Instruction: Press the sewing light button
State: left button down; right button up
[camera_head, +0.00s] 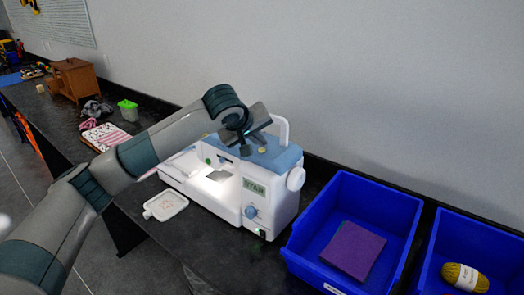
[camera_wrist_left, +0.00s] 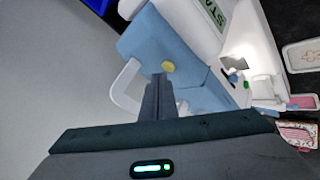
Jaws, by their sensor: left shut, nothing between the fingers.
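A white and blue sewing machine (camera_head: 275,195) stands on the dark counter. It also shows in the left wrist view (camera_wrist_left: 200,85). Its work area under the arm is brightly lit. A round yellow button (camera_head: 262,150) is on its blue top. The same yellow button shows in the left wrist view (camera_wrist_left: 168,66), just past the fingertips. My left gripper (camera_head: 244,150) is shut and empty, over the blue top beside the yellow button. I cannot tell whether the fingertips touch the machine. A small green spot (camera_head: 208,161) is on the machine's left end. My right gripper is not in view.
Another blue bin (camera_head: 440,225) holds yellow yarn (camera_head: 465,277). A small white tray (camera_head: 166,205) lies in front. The machine's white handle (camera_head: 282,130) rises behind my gripper.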

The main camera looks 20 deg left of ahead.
pick_arm(q)
jog(key=shift+f, duration=0.25)
jog(key=shift+f+b, duration=0.1)
jog(key=shift+b, duration=0.25)
dwell(0.3)
jog(key=shift+s+a+f+b, duration=0.1)
jog(key=shift+a+f+b, duration=0.3)
jog(key=shift+b, duration=0.1)
dwell(0.4)
jog(key=shift+d+r, duration=0.25)
jog(key=shift+r, duration=0.2)
jog(key=shift+w+d+r+p, duration=0.1)
jog(key=shift+d+r+p, duration=0.15)
jog(key=shift+r, duration=0.75)
jog(key=shift+w+d+r+p, duration=0.1)
jog(key=shift+r+p, duration=0.15)
jog(key=shift+r, duration=0.75)
jog(key=shift+w+d+r+p, duration=0.1)
jog(key=shift+d+r+p, duration=0.15)
jog(key=shift+r, duration=0.75)
jog(key=shift+s+a+r, duration=0.15)
jog(key=shift+r, duration=0.15)
